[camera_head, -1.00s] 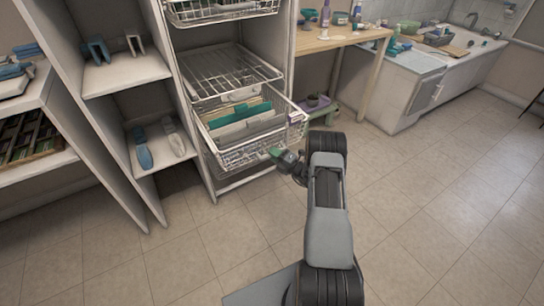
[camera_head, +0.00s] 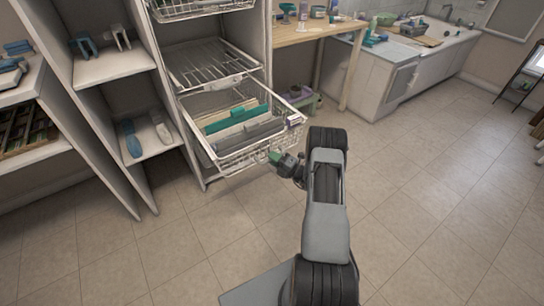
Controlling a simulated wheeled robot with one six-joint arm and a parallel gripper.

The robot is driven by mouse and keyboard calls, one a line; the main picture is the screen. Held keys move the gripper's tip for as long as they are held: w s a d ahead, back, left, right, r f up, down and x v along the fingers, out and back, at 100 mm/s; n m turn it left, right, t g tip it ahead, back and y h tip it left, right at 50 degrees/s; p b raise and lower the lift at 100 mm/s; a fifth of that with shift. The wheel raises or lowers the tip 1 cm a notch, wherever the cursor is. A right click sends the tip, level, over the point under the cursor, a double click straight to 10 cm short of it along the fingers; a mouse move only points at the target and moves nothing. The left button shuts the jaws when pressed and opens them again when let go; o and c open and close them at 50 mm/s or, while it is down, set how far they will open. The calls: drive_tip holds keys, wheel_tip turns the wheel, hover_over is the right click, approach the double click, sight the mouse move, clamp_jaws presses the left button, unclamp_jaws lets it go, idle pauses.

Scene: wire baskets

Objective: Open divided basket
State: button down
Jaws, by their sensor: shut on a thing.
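The divided basket (camera_head: 237,163) is a wire drawer in the tall white shelf unit, pulled well out toward me. Green and grey dividers (camera_head: 250,131) stand upright inside it. My gripper (camera_head: 274,158) is at the front rim of the basket, near its front right corner. The gripper is shut on the basket's front; the fingertips are small in view and the exact contact is hard to see.
Another wire basket (camera_head: 208,68) sits above, inside the unit. Open shelves with blue and grey items (camera_head: 132,138) stand at left. The tiled floor (camera_head: 430,190) at right is clear.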

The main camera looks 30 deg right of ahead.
drive_tip(key=shift+s+d, duration=0.1)
drive_tip(key=shift+s, duration=0.25)
drive_tip(key=c, duration=1.1)
unclamp_jaws()
drive_tip(key=shift+o, duration=0.2)
drive_tip(key=p+v, duration=0.1)
drive_tip(key=v, duration=1.2)
drive_tip(key=shift+s+d+p, duration=0.2)
drive_tip(key=shift+s+p, duration=0.15)
drive_tip(key=shift+p, duration=0.05)
drive_tip(key=shift+f, duration=0.15)
